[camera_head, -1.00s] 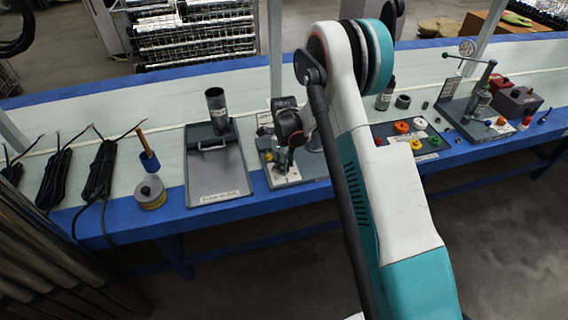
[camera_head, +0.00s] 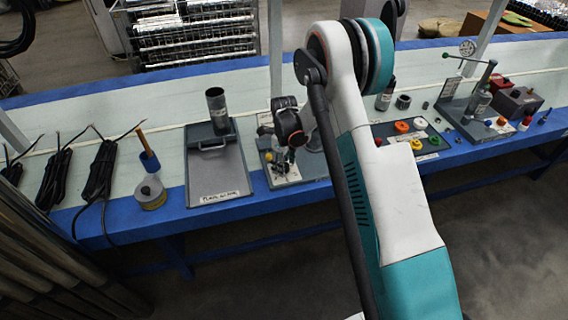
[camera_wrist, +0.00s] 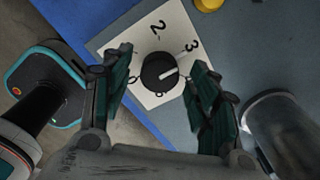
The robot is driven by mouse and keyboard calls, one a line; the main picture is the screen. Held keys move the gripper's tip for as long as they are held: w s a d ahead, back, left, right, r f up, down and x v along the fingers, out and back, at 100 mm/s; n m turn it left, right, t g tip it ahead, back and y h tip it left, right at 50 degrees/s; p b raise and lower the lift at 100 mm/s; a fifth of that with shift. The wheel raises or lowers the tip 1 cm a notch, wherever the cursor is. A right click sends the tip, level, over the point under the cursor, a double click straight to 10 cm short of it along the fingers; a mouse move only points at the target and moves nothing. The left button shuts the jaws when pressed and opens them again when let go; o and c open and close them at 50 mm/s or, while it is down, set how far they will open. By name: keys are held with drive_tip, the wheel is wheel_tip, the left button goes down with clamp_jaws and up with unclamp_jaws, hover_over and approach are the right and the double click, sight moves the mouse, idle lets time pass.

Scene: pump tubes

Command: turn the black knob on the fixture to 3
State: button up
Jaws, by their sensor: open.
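The black knob (camera_wrist: 158,72) sits on a white dial plate (camera_wrist: 150,38) in the wrist view. The plate shows a 2 and a 3, with other marks partly hidden. My gripper (camera_wrist: 163,80) is open, with one dark green finger to each side of the knob and visible gaps between. I cannot tell its height above the knob. In the head view the fixture (camera_head: 290,172) stands at the table's front edge, under my gripper (camera_head: 286,150).
A grey tray (camera_head: 215,172) lies left of the fixture. A board with coloured knobs (camera_head: 408,138) lies to the right, partly behind my arm.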

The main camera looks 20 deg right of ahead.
wheel_tip(320, 180, up, 12)
idle(0.5)
idle(0.3)
drive_tip(key=s+r+n+t, duration=0.2)
drive_tip(key=s+r+n, duration=0.45)
drive_tip(key=r, duration=0.35)
drive_tip(key=s+r+n+t, duration=0.1)
drive_tip(key=s+r+n, duration=0.55)
drive_tip(key=r, duration=0.25)
drive_tip(key=s+r+n+t, duration=0.2)
drive_tip(key=s+n+t, duration=0.2)
drive_tip(key=s+n, duration=1)
drive_tip(key=shift+s+r, duration=0.2)
drive_tip(key=shift+s, duration=3.25)
